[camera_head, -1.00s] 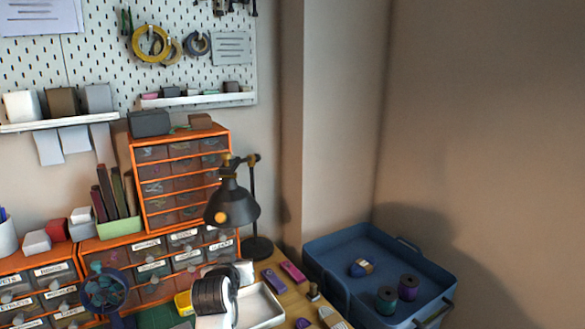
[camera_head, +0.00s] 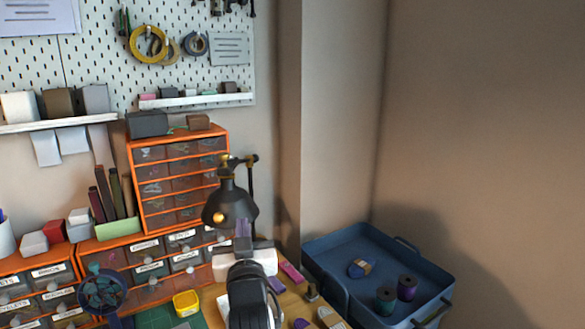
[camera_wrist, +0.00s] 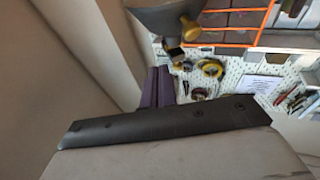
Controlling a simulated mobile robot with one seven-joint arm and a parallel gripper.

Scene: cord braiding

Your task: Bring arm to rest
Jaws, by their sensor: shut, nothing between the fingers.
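My gripper (camera_head: 243,230) is raised above the workbench, its dark fingers pointing up in front of the black desk lamp (camera_head: 229,204). In the wrist view the two purple-grey fingers (camera_wrist: 157,82) lie side by side, shut, with nothing seen between them. The lamp's shade (camera_wrist: 168,18) shows close beyond the fingertips in that view. I cannot tell whether they touch it.
Orange drawer units (camera_head: 180,185) stand behind to the left. A blue bin (camera_head: 335,252) with yarn and spools is at the right. A small fan (camera_head: 102,291) and a yellow box (camera_head: 187,303) are at the front left. A pegboard (camera_head: 100,50) hangs behind.

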